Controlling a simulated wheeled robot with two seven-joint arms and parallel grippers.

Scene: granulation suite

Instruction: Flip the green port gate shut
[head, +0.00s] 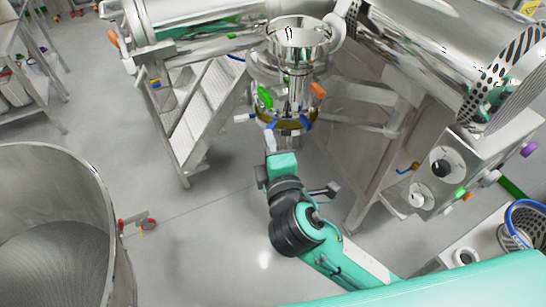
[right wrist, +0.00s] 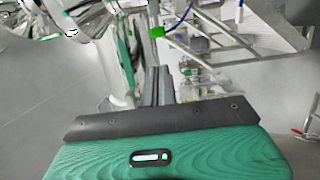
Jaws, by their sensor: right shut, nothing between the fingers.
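The green port gate shows as a small green flap or handle (head: 265,97) on the left side of the steel column in the head view. A green piece in the right wrist view (right wrist: 157,31), above and beyond the fingertips, looks like the same part. I cannot tell from its pose whether it is open or shut. My right gripper (head: 270,141) is below the gate in the head view, apart from it, pointing up toward the column. Its fingers (right wrist: 158,72) are together and empty. My left gripper is not in view.
An orange handle (head: 318,90) sits right of the green one, with blue handles (head: 306,122) lower on the column. Metal steps (head: 200,108) stand left, a control box (head: 437,170) right, and a large steel drum (head: 108,215) at lower left.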

